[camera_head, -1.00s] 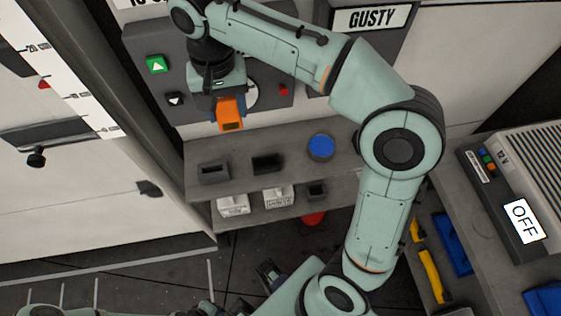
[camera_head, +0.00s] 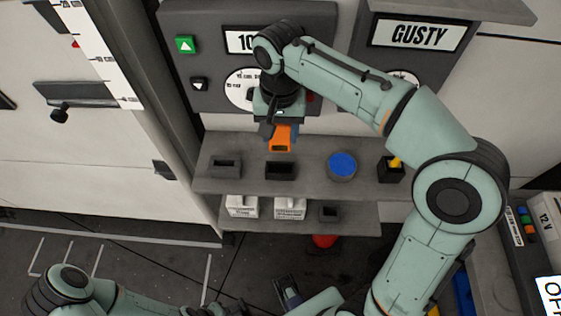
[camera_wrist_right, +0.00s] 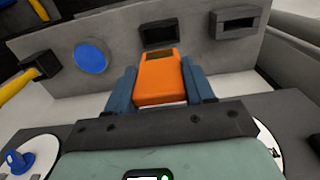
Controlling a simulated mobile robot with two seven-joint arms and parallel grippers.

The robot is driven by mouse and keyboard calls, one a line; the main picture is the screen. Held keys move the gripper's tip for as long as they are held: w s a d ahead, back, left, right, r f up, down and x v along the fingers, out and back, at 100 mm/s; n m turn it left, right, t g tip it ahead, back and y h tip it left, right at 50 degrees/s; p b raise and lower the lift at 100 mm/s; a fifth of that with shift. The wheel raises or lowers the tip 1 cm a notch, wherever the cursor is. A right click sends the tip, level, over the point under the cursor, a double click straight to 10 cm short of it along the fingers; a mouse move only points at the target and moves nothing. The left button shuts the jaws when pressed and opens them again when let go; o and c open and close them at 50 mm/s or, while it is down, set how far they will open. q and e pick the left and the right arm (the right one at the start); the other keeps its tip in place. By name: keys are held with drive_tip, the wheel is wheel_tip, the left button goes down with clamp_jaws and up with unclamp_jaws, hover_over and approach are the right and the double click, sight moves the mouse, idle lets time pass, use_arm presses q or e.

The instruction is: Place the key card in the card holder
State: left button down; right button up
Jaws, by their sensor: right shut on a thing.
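My right gripper (camera_head: 279,131) is shut on a flat orange piece with a dark window near its end. In the right wrist view the orange piece (camera_wrist_right: 159,78) sits between the two blue-grey fingers (camera_wrist_right: 162,92). The gripper is above the upper shelf, with the piece apart from a dark slotted holder (camera_head: 281,170). This holder also shows just beyond the piece in the wrist view (camera_wrist_right: 158,35). A second dark slotted holder (camera_head: 225,167) stands to its left in the head view. I cannot tell which is the card holder.
On the grey upper shelf (camera_head: 310,184) stand a blue disc (camera_head: 342,165) and a black box with a yellow handle (camera_head: 391,170). White boxes (camera_head: 290,208) stand on the lower shelf. A panel with a green button (camera_head: 185,45) rises behind.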

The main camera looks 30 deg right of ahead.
wheel_tip(320, 180, down, 11)
drive_tip(key=shift+b, duration=0.85)
drive_tip(key=shift+f, duration=0.15)
drive_tip(key=o, duration=1)
drive_tip(key=shift+o, duration=0.2)
drive_tip(key=shift+r, duration=0.25)
wheel_tip(320, 180, up, 12)
drive_tip(key=shift+f+p, duration=0.1)
drive_tip(key=shift+p, duration=1.15)
